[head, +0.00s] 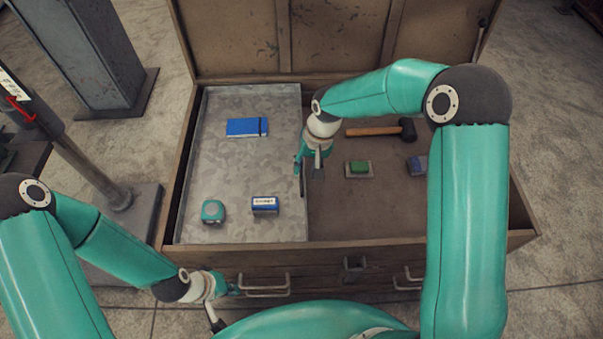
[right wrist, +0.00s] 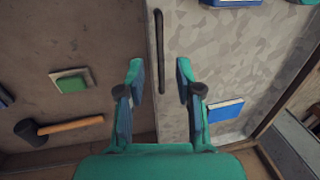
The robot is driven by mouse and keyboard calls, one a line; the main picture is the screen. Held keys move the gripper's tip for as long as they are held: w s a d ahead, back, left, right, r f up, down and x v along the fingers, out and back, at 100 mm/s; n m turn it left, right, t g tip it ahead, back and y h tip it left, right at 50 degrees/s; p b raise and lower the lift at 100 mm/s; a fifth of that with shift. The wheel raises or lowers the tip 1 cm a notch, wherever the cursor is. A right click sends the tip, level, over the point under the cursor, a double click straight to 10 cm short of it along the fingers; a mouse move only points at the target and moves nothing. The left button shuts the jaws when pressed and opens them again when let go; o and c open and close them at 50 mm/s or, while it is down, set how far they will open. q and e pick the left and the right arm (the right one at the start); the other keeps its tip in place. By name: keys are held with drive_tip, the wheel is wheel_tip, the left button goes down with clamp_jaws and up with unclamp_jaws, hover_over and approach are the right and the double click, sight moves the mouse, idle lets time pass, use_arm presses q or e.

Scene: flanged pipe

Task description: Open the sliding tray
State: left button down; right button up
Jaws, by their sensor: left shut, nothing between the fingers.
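The sliding tray (head: 245,175) is a grey mottled metal tray covering the left part of the open wooden chest. A dark bar handle (right wrist: 159,50) runs along its inner edge in the right wrist view; it also shows in the head view (head: 302,184). My right gripper (head: 309,170) is over this edge. In the right wrist view my right gripper (right wrist: 160,70) is open, with its fingers on either side of the handle's line and nothing held. My left gripper (head: 234,289) is shut and empty, low in front of the chest beside a front handle (head: 264,287).
On the tray are a blue notebook (head: 247,127), a teal tape measure (head: 212,211) and a blue-and-white box (head: 265,204). The chest floor right of the tray holds a hammer (head: 375,131), a green block (head: 358,167) and a blue item (head: 417,164). The lid (head: 285,40) stands open behind.

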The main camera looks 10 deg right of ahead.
sight(301, 180)
drive_tip(key=shift+a+f, duration=0.2)
drive_tip(key=shift+f, duration=0.85)
drive_tip(key=shift+a+f, duration=0.2)
drive_tip(key=shift+f, duration=0.85)
clamp_jaws()
drive_tip(key=shift+a, duration=0.1)
